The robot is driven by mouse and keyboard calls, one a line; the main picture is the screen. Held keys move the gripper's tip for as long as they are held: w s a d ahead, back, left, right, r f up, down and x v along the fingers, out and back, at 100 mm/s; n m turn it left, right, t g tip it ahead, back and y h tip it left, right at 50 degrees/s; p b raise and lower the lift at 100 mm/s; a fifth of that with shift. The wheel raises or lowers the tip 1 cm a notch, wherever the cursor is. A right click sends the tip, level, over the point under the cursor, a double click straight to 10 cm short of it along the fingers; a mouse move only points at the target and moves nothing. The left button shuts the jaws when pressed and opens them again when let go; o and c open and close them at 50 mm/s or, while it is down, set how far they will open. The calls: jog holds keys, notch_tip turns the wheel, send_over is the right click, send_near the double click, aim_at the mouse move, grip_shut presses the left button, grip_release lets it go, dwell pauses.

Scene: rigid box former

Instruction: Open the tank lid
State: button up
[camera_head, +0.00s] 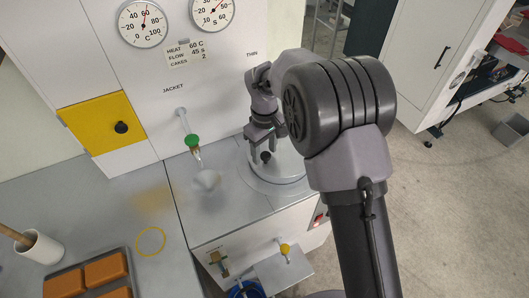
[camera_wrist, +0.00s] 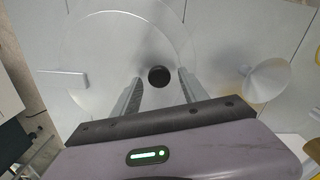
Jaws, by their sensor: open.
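The tank lid is a pale round disc (camera_head: 285,178) set in the grey metal counter, partly hidden by my gripper and arm. It also shows in the wrist view (camera_wrist: 105,42). A round black knob (camera_wrist: 159,75) stands on the lid, and it shows in the head view (camera_head: 265,157). My gripper (camera_head: 263,148) is over the lid, pointing down. In the wrist view my gripper (camera_wrist: 159,86) is open, with one finger on each side of the knob. Gaps show between the fingers and the knob; their height relative to it is hard to tell.
A pale funnel (camera_head: 206,181) stands left of the lid, below a green-handled tap (camera_head: 192,141). A white panel with dials (camera_head: 143,23) rises behind. A yellow door (camera_head: 98,124) is at left. A tray of orange blocks (camera_head: 105,270) and a white pot (camera_head: 42,248) are front left.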

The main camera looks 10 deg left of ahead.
grip_shut()
dwell(1.4)
